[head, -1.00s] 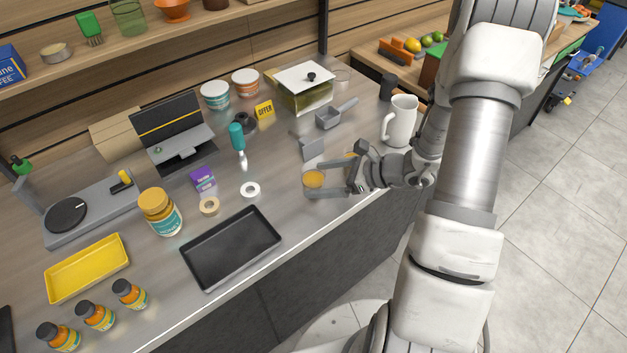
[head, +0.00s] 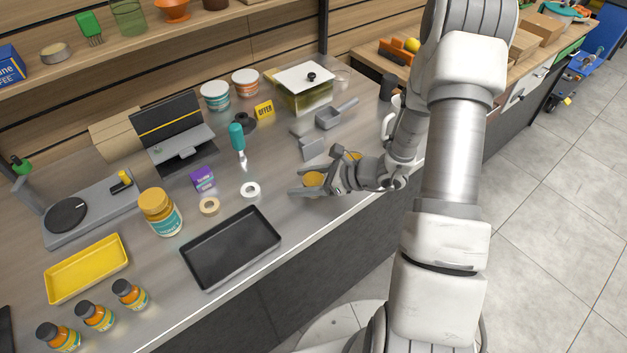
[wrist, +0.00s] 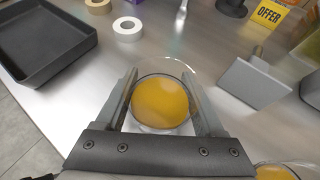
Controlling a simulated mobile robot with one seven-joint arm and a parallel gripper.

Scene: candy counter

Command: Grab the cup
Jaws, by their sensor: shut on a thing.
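The cup (wrist: 160,101) is a clear, round vessel with orange-yellow contents. It stands on the steel counter, and its orange top shows between the fingers in the head view (head: 313,179). My gripper (wrist: 165,85) has one finger on each side of the cup and is shut on it. It also shows in the head view (head: 308,183), reaching in from the right, low over the counter near its front edge. The fingers hide part of the cup's sides. A second orange-filled vessel (wrist: 277,172) is partly in view at the lower right of the wrist view.
A black tray (head: 232,248) and two tape rolls, white (head: 250,189) and tan (head: 209,206), lie to the left. A grey scoop (head: 336,115) and a grey upright plate (head: 311,147) stand behind. A white pitcher (head: 388,122) is partly hidden behind my arm.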

